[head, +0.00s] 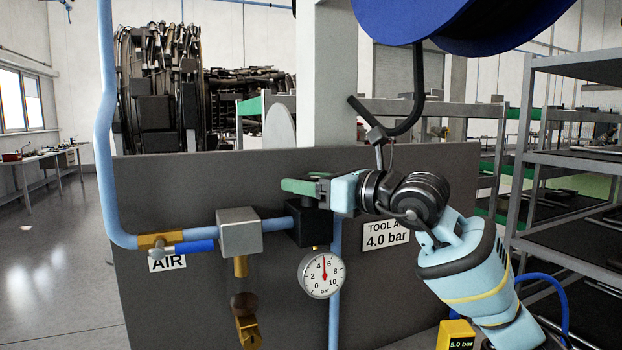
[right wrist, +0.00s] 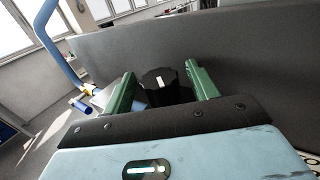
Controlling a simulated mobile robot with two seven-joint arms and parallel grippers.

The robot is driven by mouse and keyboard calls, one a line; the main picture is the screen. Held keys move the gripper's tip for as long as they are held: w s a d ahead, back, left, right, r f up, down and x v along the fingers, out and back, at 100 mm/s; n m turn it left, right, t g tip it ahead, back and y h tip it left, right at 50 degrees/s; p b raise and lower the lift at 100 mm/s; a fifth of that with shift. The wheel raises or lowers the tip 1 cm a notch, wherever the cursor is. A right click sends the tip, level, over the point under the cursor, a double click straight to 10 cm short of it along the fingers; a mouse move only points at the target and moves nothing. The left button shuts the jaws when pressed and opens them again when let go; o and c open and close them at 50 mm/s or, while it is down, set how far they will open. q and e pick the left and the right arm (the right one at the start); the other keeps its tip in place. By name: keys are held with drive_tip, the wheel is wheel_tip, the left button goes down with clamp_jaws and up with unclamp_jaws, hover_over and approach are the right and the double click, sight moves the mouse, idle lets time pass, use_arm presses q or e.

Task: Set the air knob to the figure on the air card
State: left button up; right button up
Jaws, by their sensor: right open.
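The air card (head: 384,240) on the dark panel reads 4.0 bar; my right arm hides part of its upper line. The round gauge (head: 321,274) has its red needle pointing nearly straight up, at about 5 bar. Above it sits the black regulator (head: 308,231) on the blue pipe. My right gripper (head: 300,187) is at the top of the regulator, its green fingers hiding the knob in the head view. In the right wrist view the black air knob (right wrist: 160,87), with a white mark, lies between the open fingers (right wrist: 161,77), with gaps on both sides. My left gripper is out of view.
A blue-handled valve (head: 187,247) and a grey filter block (head: 239,232) are left of the regulator. A yellow box (head: 455,335) reading 5.0 bar is low at right. A blue hose reel (head: 465,22) hangs above; shelves (head: 570,155) stand at right.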

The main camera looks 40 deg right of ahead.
drive_tip(key=shift+c, duration=0.2)
drive_tip(key=c, duration=0.9)
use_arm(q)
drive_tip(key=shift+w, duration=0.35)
use_arm(e)
drive_tip(key=shift+f, duration=0.1)
drive_tip(key=shift+c, duration=0.2)
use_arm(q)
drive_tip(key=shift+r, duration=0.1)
use_arm(e)
drive_tip(key=shift+y, duration=0.3)
drive_tip(key=shift+n+g+y, duration=0.6)
drive_tip(key=shift+n+y, duration=0.3)
drive_tip(key=shift+y, duration=0.1)
drive_tip(key=shift+w+n+g+y+p, duration=0.1)
drive_tip(key=shift+n+g+y+p, duration=0.2)
drive_tip(key=shift+n+g+y, duration=1.05)
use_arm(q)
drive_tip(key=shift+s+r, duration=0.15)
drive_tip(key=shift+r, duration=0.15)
use_arm(e)
drive_tip(key=shift+n+y, duration=0.35)
drive_tip(key=shift+y, duration=0.5)
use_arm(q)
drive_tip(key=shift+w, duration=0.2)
use_arm(e)
drive_tip(key=shift+g, duration=0.25)
